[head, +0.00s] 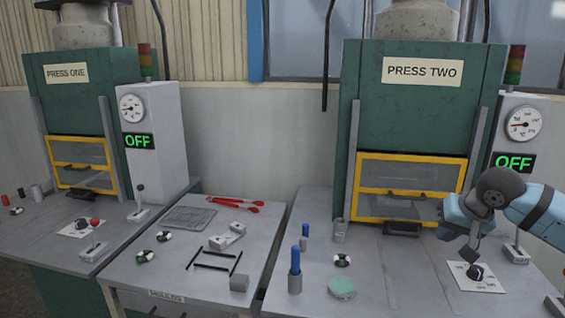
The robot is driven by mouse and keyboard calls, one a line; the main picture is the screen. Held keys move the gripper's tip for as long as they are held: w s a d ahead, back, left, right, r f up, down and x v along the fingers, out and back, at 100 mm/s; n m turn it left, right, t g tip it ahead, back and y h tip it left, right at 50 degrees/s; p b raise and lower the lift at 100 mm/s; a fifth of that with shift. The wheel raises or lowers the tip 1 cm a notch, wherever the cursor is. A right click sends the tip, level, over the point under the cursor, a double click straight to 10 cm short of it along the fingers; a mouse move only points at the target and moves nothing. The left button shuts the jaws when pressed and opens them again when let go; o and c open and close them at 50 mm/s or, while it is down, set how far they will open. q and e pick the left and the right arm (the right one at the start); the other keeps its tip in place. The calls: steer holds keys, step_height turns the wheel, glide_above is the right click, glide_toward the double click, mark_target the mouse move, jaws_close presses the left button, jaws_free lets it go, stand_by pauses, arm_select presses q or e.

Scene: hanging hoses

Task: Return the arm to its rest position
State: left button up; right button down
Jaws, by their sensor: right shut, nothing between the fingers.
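My right arm comes in from the right edge of the head view, blue and grey, in front of the press two control box. My right gripper (470,256) points down over the press two table, just above a black dial (477,271) on a white plate. It is shut with nothing held. I cannot tell whether its tips touch the dial. My left gripper is not in view.
Press two (423,110) and press one (75,110) stand behind the tables, with yellow-framed guards and displays reading OFF. A middle table (135,268) holds red-handled tongs (235,203), a wire rack and small parts. Blue cylinders (295,262) and a green disc (342,288) stand left of my gripper.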

steer(key=s+a+f+m+y, duration=0.35)
steer(key=a+m+y, duration=0.2)
steer(key=a, duration=0.35)
steer(key=s+a+f+m+y, duration=0.3)
steer(key=a+f+m+y, duration=0.15)
steer(key=a+m, duration=0.3)
steer(key=s+a+f+m+y, duration=0.3)
steer(key=a+m+y, duration=0.3)
steer(key=a, duration=0.3)
steer(key=s+d+f+n+t+h, duration=0.25)
steer(key=s+f+n+h, duration=0.55)
steer(key=f+n, duration=0.55)
steer(key=s+d+f+n+t+h, duration=0.25)
steer(key=s+f+n+h, duration=0.35)
steer(key=s+f+n, duration=0.7)
arm_select(q)
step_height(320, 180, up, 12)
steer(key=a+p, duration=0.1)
steer(key=p, duration=1.3)
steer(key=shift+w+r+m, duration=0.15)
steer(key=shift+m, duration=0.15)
arm_select(e)
step_height(320, 180, up, 12)
steer(key=w+d, duration=0.1)
steer(key=w, duration=0.1)
steer(key=shift+d+f+m, duration=0.25)
steer(key=shift+d+m, duration=0.05)
steer(key=shift+m, duration=0.15)
